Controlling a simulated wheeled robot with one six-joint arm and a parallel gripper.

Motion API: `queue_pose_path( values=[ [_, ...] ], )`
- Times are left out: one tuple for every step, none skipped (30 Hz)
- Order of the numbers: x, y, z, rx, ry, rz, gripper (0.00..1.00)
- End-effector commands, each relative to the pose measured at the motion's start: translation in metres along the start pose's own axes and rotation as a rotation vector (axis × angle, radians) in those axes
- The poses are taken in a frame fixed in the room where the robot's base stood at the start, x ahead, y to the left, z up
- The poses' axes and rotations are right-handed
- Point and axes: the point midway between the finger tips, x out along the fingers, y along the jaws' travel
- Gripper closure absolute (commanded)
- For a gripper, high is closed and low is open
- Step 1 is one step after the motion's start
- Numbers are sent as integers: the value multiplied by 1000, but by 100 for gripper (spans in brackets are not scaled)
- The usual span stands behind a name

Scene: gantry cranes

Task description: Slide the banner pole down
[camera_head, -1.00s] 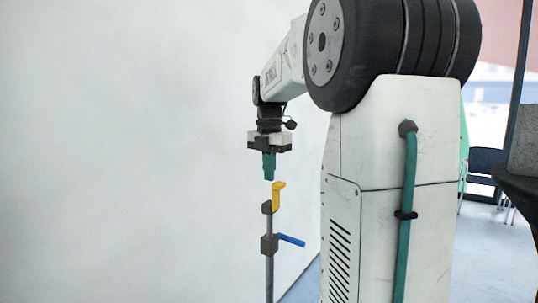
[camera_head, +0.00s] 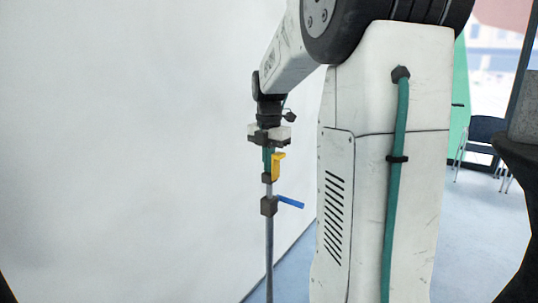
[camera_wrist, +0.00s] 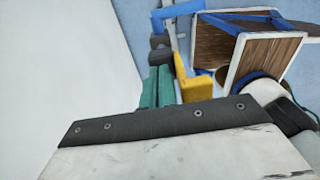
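The banner pole (camera_head: 269,255) is a thin grey upright rod near the white wall. It has a yellow piece (camera_head: 278,164) at its top and a dark clamp block with a blue lever (camera_head: 290,202) lower down. My gripper (camera_head: 267,167) points down at the pole's top, its green fingers just left of the yellow piece. In the wrist view the green fingers (camera_wrist: 158,88) are close beside the yellow piece (camera_wrist: 195,88), and the blue lever (camera_wrist: 182,9) is beyond. The fingers look close together, but I cannot tell whether they grip anything; the pole's tip is hidden.
The white wall (camera_head: 120,150) runs close along the left. A wooden-panelled object with blue bars (camera_wrist: 265,50) stands right of the pole in the wrist view. A dark chair (camera_head: 485,135) is far right. Blue floor shows between.

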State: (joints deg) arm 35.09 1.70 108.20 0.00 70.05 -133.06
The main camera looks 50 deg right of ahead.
Motion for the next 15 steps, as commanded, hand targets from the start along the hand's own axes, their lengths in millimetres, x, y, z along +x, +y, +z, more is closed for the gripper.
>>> queue_pose_path(
  values=[
    [16, -1, -1, 0, 5, -6, 100],
    [23, -1, -1, 0, 5, -5, 100],
    [33, -1, -1, 0, 5, -5, 100],
    [40, -1, -1, 0, 5, -5, 100],
    [47, -1, 0, 0, 4, -5, 100],
    [54, -1, -1, 0, 5, -5, 100],
    [59, -1, -1, 0, 4, -4, 100],
    [63, -1, -1, 0, 3, -3, 100],
    [67, -1, -1, 0, 3, -3, 100],
    [69, -1, -1, 0, 2, -2, 100],
    [70, -1, -1, 0, 2, -2, 100],
    [72, -1, -1, 0, 2, -2, 100],
    [72, -1, -1, 0, 1, -2, 100],
    [72, -1, -1, 0, 1, -2, 100],
    [72, -1, -1, 0, 1, -2, 100]
  ],
)
